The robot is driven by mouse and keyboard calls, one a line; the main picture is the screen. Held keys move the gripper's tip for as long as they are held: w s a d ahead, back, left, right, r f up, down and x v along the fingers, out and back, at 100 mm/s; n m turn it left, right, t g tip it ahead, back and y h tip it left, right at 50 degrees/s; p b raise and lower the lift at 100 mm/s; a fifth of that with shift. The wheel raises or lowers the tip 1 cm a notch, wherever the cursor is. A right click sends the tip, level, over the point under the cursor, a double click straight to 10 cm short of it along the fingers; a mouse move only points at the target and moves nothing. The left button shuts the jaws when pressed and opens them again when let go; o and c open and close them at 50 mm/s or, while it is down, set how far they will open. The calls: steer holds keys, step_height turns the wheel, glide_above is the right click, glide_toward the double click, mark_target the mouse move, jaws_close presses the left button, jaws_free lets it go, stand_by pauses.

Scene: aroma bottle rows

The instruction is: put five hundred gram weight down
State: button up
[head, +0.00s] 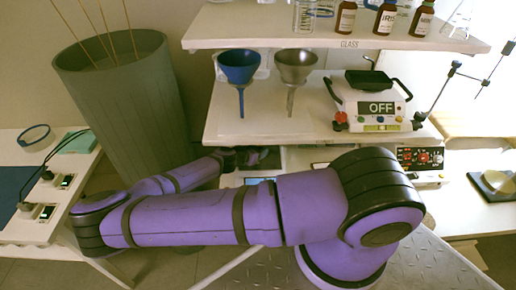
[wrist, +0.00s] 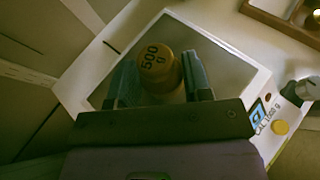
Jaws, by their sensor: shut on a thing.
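The five hundred gram weight (wrist: 158,62) is a brass-coloured cylinder marked "500 g" in the wrist view. My gripper (wrist: 160,76) is shut on it, with one dark finger on each side. Both are over the grey plate of a white balance (wrist: 246,76) with a small blue display at its right corner. I cannot tell whether the weight touches the plate. In the head view my gripper (head: 243,158) is small and dark under the shelf, and the weight cannot be made out there.
A wooden tray (wrist: 262,12) is at the wrist view's upper right. A yellow button (wrist: 280,128) sits near the balance's label. In the head view, a white shelf (head: 300,128) with a blue funnel (head: 238,68) and a grey funnel (head: 296,66) is above my gripper. A tall grey bin (head: 125,100) stands left.

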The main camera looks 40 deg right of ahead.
steer(key=shift+f, duration=0.15)
steer(key=o, duration=1.2)
steer(key=shift+o, duration=0.2)
steer(key=v, duration=1.2)
steer(key=shift+s, duration=0.1)
